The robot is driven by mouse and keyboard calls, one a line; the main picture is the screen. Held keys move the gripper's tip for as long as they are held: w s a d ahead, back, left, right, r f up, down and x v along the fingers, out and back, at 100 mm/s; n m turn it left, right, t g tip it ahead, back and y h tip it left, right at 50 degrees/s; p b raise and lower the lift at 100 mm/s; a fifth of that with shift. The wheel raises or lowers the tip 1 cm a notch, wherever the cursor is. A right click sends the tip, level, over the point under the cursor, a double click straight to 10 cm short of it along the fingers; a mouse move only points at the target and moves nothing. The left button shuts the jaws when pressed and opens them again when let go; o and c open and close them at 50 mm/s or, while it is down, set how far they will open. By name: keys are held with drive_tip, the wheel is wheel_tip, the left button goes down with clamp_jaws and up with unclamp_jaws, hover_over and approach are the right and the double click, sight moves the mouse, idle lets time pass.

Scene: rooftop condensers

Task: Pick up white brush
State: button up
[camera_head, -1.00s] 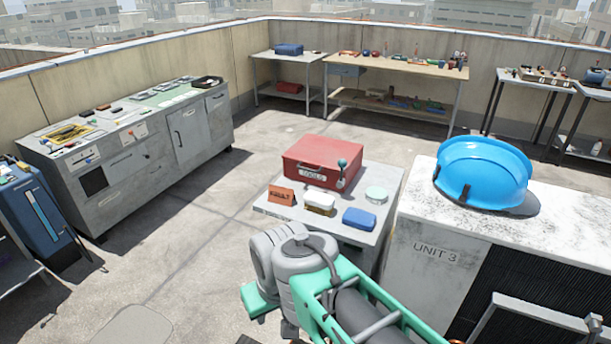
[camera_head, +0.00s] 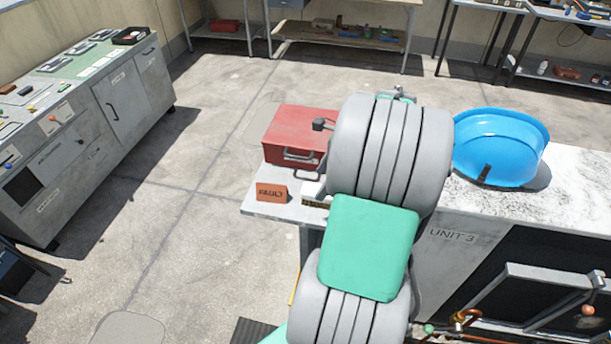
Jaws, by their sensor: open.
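The white brush (camera_head: 314,192) lies on the small grey table, just right of the orange FAULT sign. Only its left part shows: a white top with a darker yellowish-brown underside. My large grey and green arm covers the rest of it. My gripper is not visible; the arm's bulky joints hide the right part of the table, and I cannot tell where the fingers are relative to the brush.
A red toolbox (camera_head: 293,134) stands behind the brush, and the orange FAULT sign (camera_head: 271,193) is left of it. Open floor lies left of the table.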

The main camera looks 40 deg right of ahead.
sight(308, 190)
drive_tip(key=shift+d+f+m, duration=0.25)
drive_tip(key=shift+d+m, duration=0.25)
drive_tip(key=shift+d, duration=0.1)
drive_tip(key=shift+d+f+m, duration=0.2)
drive_tip(key=shift+d+m, duration=0.3)
drive_tip(key=shift+d, duration=0.05)
drive_tip(key=p+x, duration=0.1)
drive_tip(key=x, duration=0.6)
drive_tip(key=shift+a+f, duration=0.1)
drive_tip(key=shift+a, duration=0.05)
drive_tip(key=shift+f, duration=0.25)
drive_tip(key=c, duration=1.5)
